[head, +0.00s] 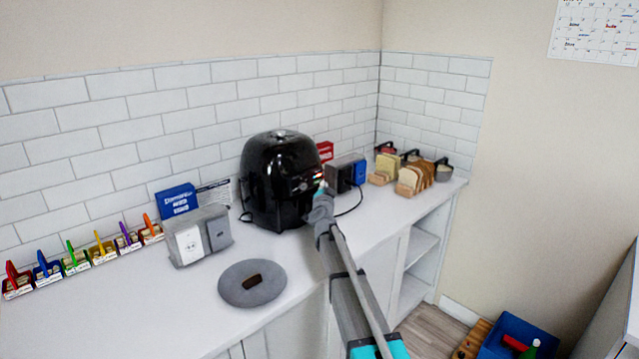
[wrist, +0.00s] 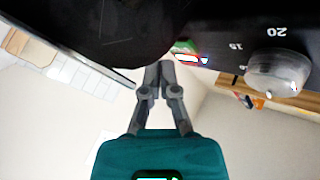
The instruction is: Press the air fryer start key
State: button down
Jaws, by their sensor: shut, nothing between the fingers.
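The black air fryer (head: 270,175) stands on the counter against the tiled wall. Its front panel carries a small lit red, white and green area in the head view. In the wrist view the air fryer (wrist: 90,30) fills the top, upside down, with a grey dial (wrist: 278,74) at right. A small green key (wrist: 185,46) shows just beside my fingertips, partly hidden; its label cannot be read. My gripper (wrist: 160,66) is shut and empty, its tips close to the panel. Whether they touch it cannot be told. The gripper also shows in the head view (head: 321,188), in front of the panel.
A grey round lid (head: 252,284) lies at the counter's front. A grey socket box (head: 197,236) stands left, and another box (head: 346,172) right of the fryer. Bread slices in racks (head: 412,180) and pans fill the corner. Several coloured holders (head: 75,262) line the left wall.

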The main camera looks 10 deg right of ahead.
jog(key=shift+s+d, duration=0.8)
jog(key=shift+s, duration=0.2)
jog(key=shift+s+d, duration=0.75)
jog(key=shift+s, duration=0.25)
jog(key=shift+s+a, duration=0.1)
dwell(0.6)
